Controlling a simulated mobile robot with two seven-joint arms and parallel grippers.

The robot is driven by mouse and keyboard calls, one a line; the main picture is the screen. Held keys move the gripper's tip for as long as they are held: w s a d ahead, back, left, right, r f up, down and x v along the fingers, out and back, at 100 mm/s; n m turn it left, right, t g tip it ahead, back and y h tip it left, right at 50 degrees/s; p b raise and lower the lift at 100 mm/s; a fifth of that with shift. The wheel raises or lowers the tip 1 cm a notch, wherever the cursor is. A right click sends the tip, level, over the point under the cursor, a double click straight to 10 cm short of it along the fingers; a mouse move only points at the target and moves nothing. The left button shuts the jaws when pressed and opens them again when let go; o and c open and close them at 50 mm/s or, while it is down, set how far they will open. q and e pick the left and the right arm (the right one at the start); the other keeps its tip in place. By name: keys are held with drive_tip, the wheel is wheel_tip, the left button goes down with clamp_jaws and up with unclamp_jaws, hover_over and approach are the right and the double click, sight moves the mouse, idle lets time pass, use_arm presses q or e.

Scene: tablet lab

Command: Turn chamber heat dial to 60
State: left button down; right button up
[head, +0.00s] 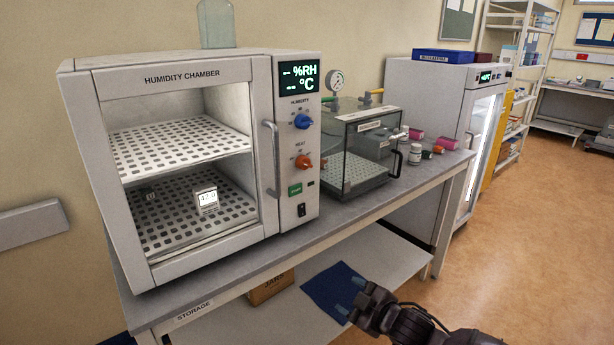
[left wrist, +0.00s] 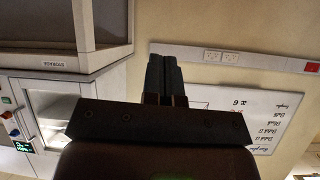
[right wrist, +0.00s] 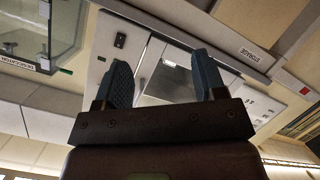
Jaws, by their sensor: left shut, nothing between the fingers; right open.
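The humidity chamber (head: 180,72) stands on the bench at the left in the head view. Its orange heat dial (head: 302,162) sits on the right-hand panel below the blue humidity dial (head: 302,121). The heat dial's exact setting is too small to read. The display (head: 299,77) shows dashes for %RH and °C. My right gripper (head: 350,296) is open and empty, low in front of the bench, well below and apart from the dial. It also shows open in the right wrist view (right wrist: 164,82). My left gripper (left wrist: 166,76) is shut and empty, outside the head view.
A clear desiccator box (head: 356,160) with a gauge stands right of the chamber. The chamber's door handle (head: 272,160) juts out left of the dials. The bench's front edge (head: 370,210) lies between my right gripper and the panel.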

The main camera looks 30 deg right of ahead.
drive_tip(key=w+d+r+n+t+y+b, duration=0.1)
drive_tip(key=w+d+r+n+t+b, duration=0.1)
drive_tip(key=w+d+r+n+b, duration=0.6)
drive_tip(key=n+t+y+p, duration=0.1)
drive_tip(key=n+y, duration=0.1)
drive_tip(key=n, duration=1.2)
approach(309, 165)
drive_tip(key=w, duration=0.1)
drive_tip(key=w+b, duration=0.1)
drive_tip(key=w, duration=0.1)
drive_tip(key=w+a+b, duration=0.1)
drive_tip(key=w, duration=0.1)
drive_tip(key=shift+f, duration=0.25)
drive_tip(key=shift+w+a+b, duration=0.15)
drive_tip(key=shift+w+b, duration=0.4)
drive_tip(key=shift+w, duration=0.6)
drive_tip(key=shift+w+a+b, duration=0.15)
drive_tip(key=shift+w+b, duration=0.3)
drive_tip(key=shift+w, duration=0.7)
use_arm(q)
wheel_tip(309, 165, down, 11)
drive_tip(key=s+g, duration=0.1)
drive_tip(key=shift+d, duration=0.15)
use_arm(e)
drive_tip(key=shift+w+r, duration=0.15)
drive_tip(key=shift+w, duration=0.05)
